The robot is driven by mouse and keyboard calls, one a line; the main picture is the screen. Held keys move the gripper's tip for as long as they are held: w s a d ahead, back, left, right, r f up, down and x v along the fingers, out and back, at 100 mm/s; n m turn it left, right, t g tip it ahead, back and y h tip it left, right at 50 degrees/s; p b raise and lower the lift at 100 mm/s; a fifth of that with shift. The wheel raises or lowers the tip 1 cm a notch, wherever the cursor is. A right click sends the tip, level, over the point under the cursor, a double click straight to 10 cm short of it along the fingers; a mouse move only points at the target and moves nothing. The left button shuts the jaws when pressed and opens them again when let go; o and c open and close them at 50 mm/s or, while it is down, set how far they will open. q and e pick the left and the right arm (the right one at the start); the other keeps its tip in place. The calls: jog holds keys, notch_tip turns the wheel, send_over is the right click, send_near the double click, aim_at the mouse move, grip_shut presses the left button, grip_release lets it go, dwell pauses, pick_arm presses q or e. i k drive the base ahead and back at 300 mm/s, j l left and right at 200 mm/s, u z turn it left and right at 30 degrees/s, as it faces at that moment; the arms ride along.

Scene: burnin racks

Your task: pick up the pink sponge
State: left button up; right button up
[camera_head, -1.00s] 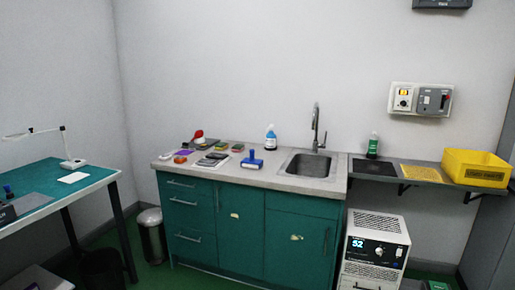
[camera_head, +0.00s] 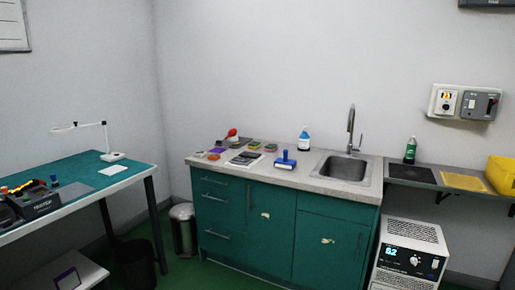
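I cannot clearly make out a pink sponge at this distance. Several small items lie on the left part of the sink counter (camera_head: 300,181): a flat purple piece (camera_head: 217,150), an orange item (camera_head: 214,157), a red round item (camera_head: 232,133) and two small sponge-like blocks, one greenish (camera_head: 254,145) and one darker green and brown (camera_head: 270,148). A blue-handled tool (camera_head: 285,160) lies to their right. Neither of my grippers shows in the head view.
A sink (camera_head: 343,168) with a tall tap and a bottle (camera_head: 304,140) are on the counter. A bin (camera_head: 183,230) stands at its left. A teal table (camera_head: 80,185) is at the left, a shelf (camera_head: 440,181) and a white device (camera_head: 410,256) at the right. Green floor shows between table and counter.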

aim_at(269, 147)
jog(key=i+l+z, duration=0.35)
jog(key=i+l, duration=1.3)
jog(key=l, duration=0.1)
